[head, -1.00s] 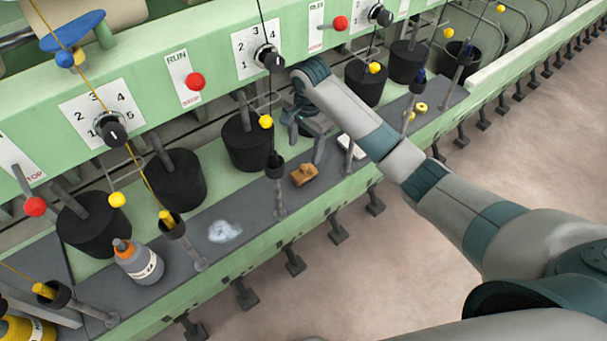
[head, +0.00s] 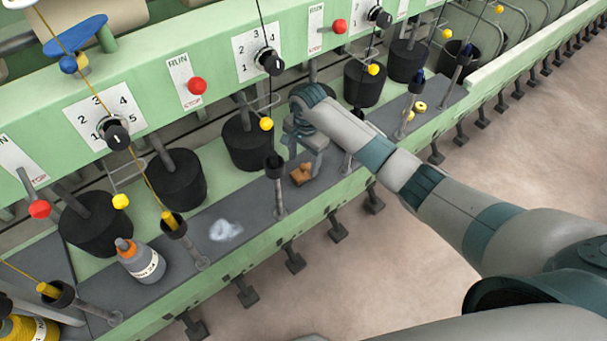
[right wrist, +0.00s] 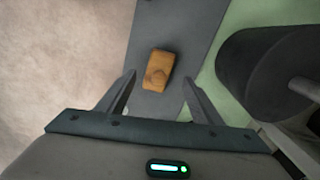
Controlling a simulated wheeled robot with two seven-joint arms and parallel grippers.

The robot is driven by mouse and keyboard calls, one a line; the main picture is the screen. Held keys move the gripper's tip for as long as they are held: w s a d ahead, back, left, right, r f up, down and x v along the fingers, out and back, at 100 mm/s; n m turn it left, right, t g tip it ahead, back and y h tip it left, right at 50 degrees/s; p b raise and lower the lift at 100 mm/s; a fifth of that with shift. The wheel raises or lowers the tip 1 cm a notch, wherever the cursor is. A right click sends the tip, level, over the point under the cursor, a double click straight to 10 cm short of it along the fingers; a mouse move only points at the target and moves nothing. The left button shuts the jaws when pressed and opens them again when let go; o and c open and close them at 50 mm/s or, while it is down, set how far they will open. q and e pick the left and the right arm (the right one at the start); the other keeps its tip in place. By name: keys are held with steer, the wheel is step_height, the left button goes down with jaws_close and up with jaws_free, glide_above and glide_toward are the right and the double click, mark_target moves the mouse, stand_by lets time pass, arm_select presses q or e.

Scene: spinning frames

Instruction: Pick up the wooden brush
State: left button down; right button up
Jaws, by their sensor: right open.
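My left gripper does not show.
A black cylinder (head: 247,143) stands close behind the brush, and a thin metal post (head: 279,195) stands at its left. A white fluff patch (head: 224,230) and an orange-capped bottle (head: 140,260) are further left on the shelf. Yellow spools (head: 420,106) lie right.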

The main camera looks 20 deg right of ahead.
mark_target(305, 167)
steer(key=shift+d+f+p, duration=0.1)
steer(key=shift+f+p, duration=0.5)
steer(key=shift+f, duration=2)
steer(key=c, duration=1.3)
